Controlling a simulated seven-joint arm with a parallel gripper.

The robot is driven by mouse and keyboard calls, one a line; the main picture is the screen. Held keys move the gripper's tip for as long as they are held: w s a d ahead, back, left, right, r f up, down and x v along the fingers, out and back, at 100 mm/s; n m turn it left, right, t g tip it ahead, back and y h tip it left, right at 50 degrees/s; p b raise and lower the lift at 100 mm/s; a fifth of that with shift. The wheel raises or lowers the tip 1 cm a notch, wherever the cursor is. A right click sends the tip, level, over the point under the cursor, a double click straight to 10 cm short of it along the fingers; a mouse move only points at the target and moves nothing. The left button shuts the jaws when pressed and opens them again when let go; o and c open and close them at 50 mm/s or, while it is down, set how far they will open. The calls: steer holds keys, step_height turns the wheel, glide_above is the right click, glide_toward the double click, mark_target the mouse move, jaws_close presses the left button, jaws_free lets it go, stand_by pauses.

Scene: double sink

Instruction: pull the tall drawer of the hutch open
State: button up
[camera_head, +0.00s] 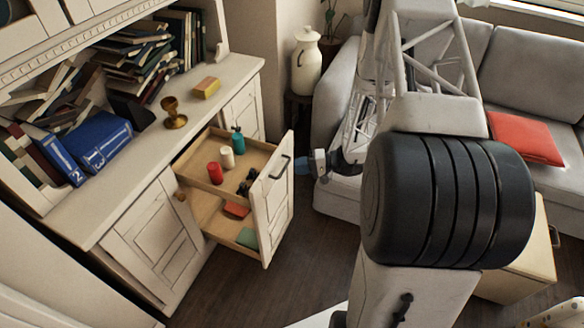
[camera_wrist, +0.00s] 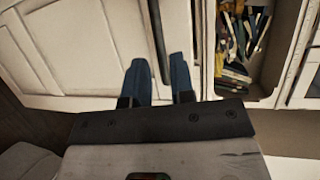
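The tall drawer (camera_head: 274,202) of the cream hutch (camera_head: 158,225) stands pulled well out, its two wooden tiers exposed. Its tall panelled front carries a dark upright bar handle (camera_head: 281,167). The handle also shows in the wrist view (camera_wrist: 158,38). My gripper (camera_head: 308,164) is just right of the drawer front, facing the handle.
The upper tier holds a red container (camera_head: 215,172), a white one (camera_head: 227,157), a teal bottle (camera_head: 238,140) and small black items. Books and a brass stamp (camera_head: 173,113) sit on the hutch. A grey sofa (camera_head: 338,110) stands to the right. Floor below the drawer is bare.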

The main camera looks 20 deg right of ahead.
steer(key=shift+v, duration=1)
steer(key=s+a+r+n+g+h, duration=0.1)
steer(key=s+a+r+g+h, duration=0.2)
steer(key=r, duration=0.5)
steer(key=s+a+r+n+g, duration=0.2)
steer(key=s+a+r, duration=0.25)
steer(key=r, duration=0.35)
steer(key=s+a+r+n+g+h, duration=0.15)
steer(key=a+r, duration=0.25)
steer(key=r, duration=0.4)
steer(key=s+a+r+t+h, duration=0.1)
steer(key=s+r+h, duration=0.4)
steer(key=s+r, duration=0.3)
steer(key=s+a+r+t+h, duration=0.2)
steer(key=s+r+h, duration=0.3)
steer(key=s+r, duration=0.4)
steer(key=s, duration=0.5)
steer(key=shift+s+r+n, duration=0.15)
steer(key=shift+s+n, duration=0.2)
steer(key=shift+s, duration=0.05)
